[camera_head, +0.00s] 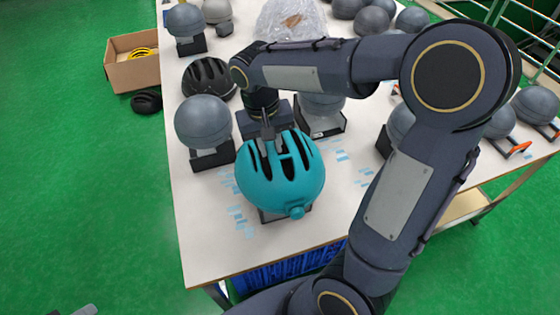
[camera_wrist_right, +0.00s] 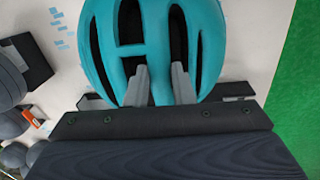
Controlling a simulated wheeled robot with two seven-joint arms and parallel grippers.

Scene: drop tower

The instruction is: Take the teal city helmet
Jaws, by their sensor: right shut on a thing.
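The teal helmet (camera_head: 281,184) sits over a stand near the front left corner of the white table (camera_head: 205,256). It has long dark vent slots and a small round knob at its front edge. My right gripper (camera_head: 271,146) comes down from above and is shut on a rib of the helmet between two slots. In the right wrist view the helmet (camera_wrist_right: 112,35) fills the upper middle, and the fingers (camera_wrist_right: 160,85) reach into slots on both sides of the rib. Whether the helmet touches its stand is hidden. A small dark part at the bottom left edge may be my left gripper.
A grey head form (camera_head: 203,122) stands close left of the helmet, and another (camera_head: 322,104) stands behind it to the right. A black helmet (camera_head: 208,78) lies behind. A cardboard box (camera_head: 132,62) is on the green floor at left. Blue bins (camera_head: 285,272) are below the table.

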